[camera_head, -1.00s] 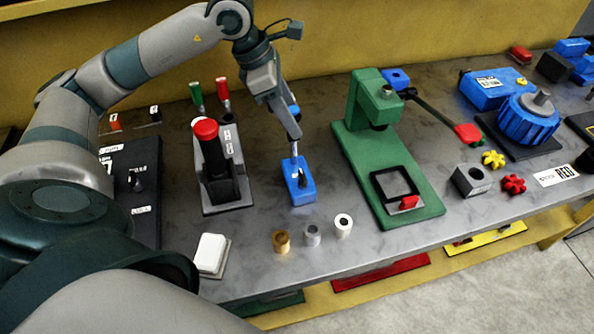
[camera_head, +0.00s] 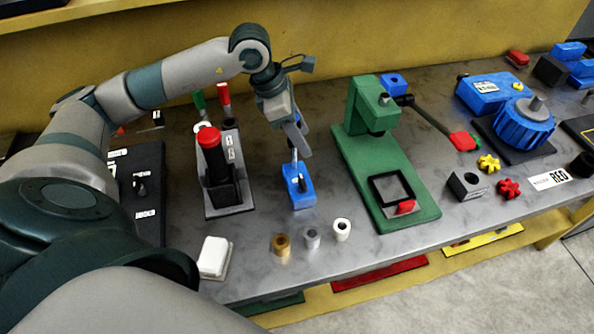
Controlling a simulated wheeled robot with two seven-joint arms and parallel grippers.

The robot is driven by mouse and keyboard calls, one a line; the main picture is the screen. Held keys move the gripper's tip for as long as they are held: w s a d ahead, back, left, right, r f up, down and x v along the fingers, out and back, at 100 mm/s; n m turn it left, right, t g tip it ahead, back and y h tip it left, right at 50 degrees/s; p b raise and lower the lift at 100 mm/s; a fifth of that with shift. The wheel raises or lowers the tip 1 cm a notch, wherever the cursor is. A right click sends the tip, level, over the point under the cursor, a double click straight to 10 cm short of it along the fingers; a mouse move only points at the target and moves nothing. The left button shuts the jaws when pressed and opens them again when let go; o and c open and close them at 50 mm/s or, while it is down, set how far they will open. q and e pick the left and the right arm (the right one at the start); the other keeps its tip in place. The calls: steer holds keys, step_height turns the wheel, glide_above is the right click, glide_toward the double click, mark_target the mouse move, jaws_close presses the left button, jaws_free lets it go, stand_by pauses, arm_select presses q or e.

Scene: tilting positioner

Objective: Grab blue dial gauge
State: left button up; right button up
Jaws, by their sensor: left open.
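A blue block-shaped base (camera_head: 299,190) with a thin silver post stands upright on the grey bench, left of the green press. It looks like the blue dial gauge's stand; I cannot make out a dial face. My left gripper (camera_head: 301,152) reaches down from above and behind, its fingers at the upper part of the post. The gripper is open. The fingers and hand hide the top of the post, and I cannot tell whether they touch it. My right gripper is not in view.
A black stand with a red-topped handle (camera_head: 209,138) is close on the left. The green press (camera_head: 352,150) is close on the right. Several small cylinders, including a brass one (camera_head: 281,245), stand in front. A white block (camera_head: 214,257) sits near the front edge.

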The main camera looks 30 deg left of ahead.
arm_select(q)
steer(key=shift+f, duration=0.1)
stand_by(0.4)
jaws_close()
steer(key=shift+w, duration=0.1)
stand_by(1.2)
